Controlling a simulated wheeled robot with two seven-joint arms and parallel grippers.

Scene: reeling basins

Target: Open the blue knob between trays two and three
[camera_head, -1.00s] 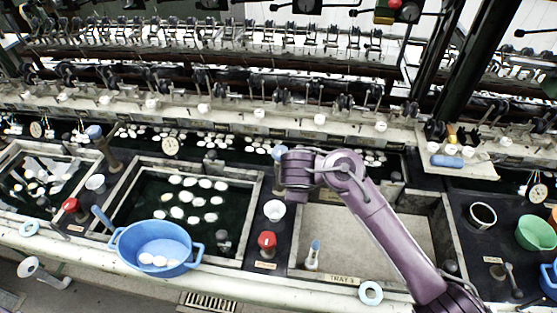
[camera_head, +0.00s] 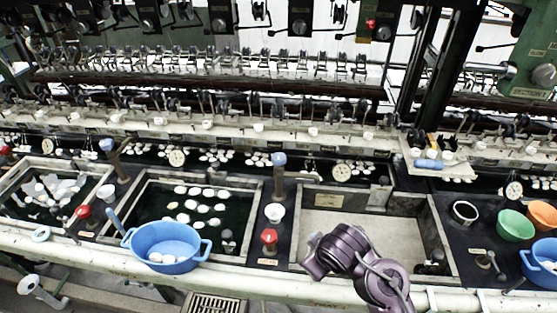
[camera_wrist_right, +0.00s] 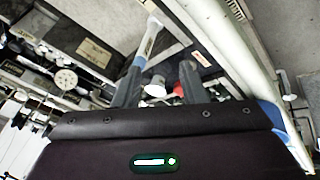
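The blue knob (camera_head: 279,159) sits on top of a dark post on the black divider between tray two (camera_head: 250,183) and tray three (camera_head: 416,243). My left gripper is not in view.
A red knob (camera_head: 269,239) and white cup (camera_head: 275,212) share the divider. A blue basin (camera_head: 166,240) sits at tray two's front. Another blue knob (camera_head: 106,145) stands farther left. Green (camera_head: 514,226) and orange (camera_head: 543,214) bowls are on the right.

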